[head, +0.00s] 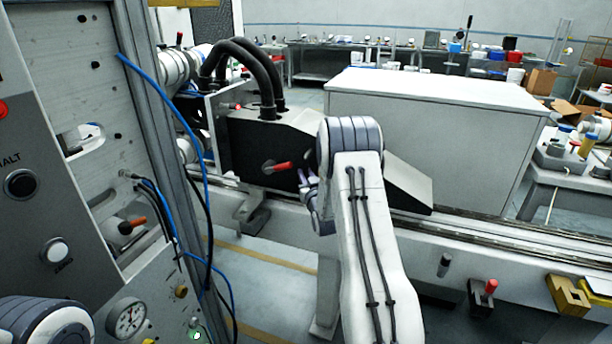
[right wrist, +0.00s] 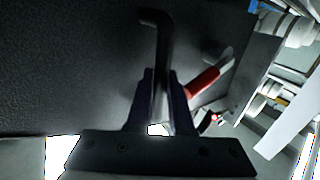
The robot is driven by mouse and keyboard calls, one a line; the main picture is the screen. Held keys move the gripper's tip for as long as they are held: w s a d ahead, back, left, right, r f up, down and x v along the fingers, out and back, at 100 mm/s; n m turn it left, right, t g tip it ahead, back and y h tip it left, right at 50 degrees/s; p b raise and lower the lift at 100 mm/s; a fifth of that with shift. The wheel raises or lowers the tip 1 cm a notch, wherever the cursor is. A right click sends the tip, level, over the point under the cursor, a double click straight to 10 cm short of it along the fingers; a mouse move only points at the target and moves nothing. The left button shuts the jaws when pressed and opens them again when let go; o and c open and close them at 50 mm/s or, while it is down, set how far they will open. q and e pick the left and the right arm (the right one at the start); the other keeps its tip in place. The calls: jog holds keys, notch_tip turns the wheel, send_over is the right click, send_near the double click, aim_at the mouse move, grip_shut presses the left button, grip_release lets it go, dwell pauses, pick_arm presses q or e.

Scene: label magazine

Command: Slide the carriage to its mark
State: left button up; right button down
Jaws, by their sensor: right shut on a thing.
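The carriage (head: 262,145) is a dark box with a sloped grey right end and two thick black hoses on top. It sits on a long rail (head: 520,241). A red-handled lever (head: 278,167) is on its front face and also shows in the right wrist view (right wrist: 204,82). My right gripper (head: 308,187) is at the carriage's front, right of the lever. In the right wrist view its fingers (right wrist: 158,100) are closed on a black bent handle (right wrist: 160,45) on the dark face. My left gripper is not in view. I cannot make out the mark.
A control cabinet (head: 60,150) with gauge and blue cables stands close on the left. A red-knobbed block (head: 483,294) and a yellow block (head: 568,296) sit on the rail's front side at right. A large white cabinet (head: 430,130) stands behind the rail.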

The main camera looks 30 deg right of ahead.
dwell(0.4)
jog(key=shift+s+d+f, duration=0.1)
jog(key=shift+s+d, duration=0.1)
jog(key=shift+d, duration=0.05)
jog(key=shift+s+d+b, duration=0.6)
jog(key=shift+s+d, duration=0.2)
jog(key=shift+s, duration=0.35)
jog(key=c, duration=0.8)
grip_release()
jog(key=shift+d, duration=0.1)
jog(key=shift+w+a+r, duration=0.15)
jog(key=shift+a+r, duration=0.05)
jog(key=shift+a, duration=0.1)
jog(key=shift+w, duration=0.1)
